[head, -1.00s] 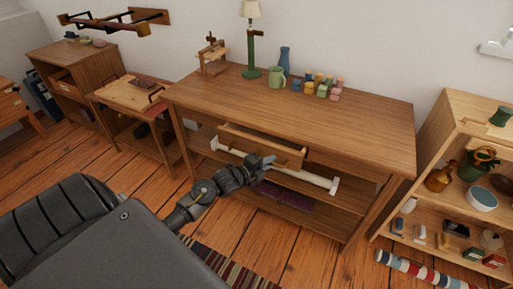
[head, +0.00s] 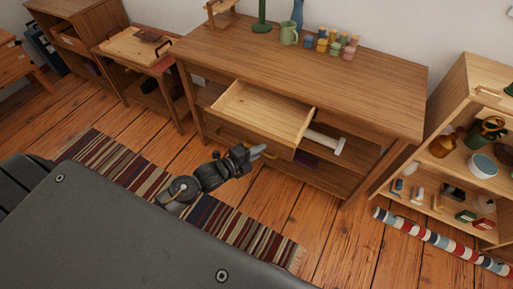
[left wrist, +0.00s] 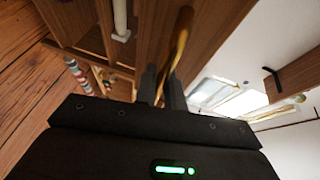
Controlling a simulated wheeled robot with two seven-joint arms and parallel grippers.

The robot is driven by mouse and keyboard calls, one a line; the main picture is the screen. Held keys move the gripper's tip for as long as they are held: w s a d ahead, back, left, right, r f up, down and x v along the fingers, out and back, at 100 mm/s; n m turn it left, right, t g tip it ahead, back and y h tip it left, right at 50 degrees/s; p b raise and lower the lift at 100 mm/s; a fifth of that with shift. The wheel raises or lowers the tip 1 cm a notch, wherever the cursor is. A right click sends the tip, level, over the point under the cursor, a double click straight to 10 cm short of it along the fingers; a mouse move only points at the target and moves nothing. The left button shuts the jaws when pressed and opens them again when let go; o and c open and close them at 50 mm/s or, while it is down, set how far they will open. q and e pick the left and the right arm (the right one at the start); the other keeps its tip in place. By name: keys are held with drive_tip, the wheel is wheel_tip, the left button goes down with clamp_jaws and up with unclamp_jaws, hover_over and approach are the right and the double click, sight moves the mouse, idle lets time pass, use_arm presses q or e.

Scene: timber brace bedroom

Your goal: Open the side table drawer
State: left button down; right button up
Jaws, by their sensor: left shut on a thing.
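The side table (head: 350,85) is a long wooden table with lower shelves. Its drawer (head: 262,108) is pulled well out toward me, and its pale inside looks empty. My left gripper (head: 254,153) is at the middle of the drawer front. In the left wrist view, its two dark fingers (left wrist: 162,88) are shut on a slim golden-brown piece, which looks like the drawer handle (left wrist: 181,45). The exact contact is partly hidden by the fingers. My right gripper is in neither view.
A green jug (head: 289,34) and several coloured small blocks (head: 330,43) stand on the tabletop. A striped rug (head: 140,170) lies on the plank floor. An open shelf (head: 455,110) stands at the right, with a striped roll (head: 430,236) on the floor before it.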

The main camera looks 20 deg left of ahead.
use_arm(q)
drive_tip(key=c, duration=1.8)
unclamp_jaws()
drive_tip(key=shift+o, duration=0.2)
drive_tip(key=v, duration=1)
drive_tip(key=shift+s+a, duration=0.2)
drive_tip(key=shift+s, duration=0.15)
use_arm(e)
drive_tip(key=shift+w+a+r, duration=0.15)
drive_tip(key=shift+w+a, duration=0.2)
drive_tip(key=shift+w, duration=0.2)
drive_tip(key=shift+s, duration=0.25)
use_arm(q)
drive_tip(key=shift+r, duration=0.1)
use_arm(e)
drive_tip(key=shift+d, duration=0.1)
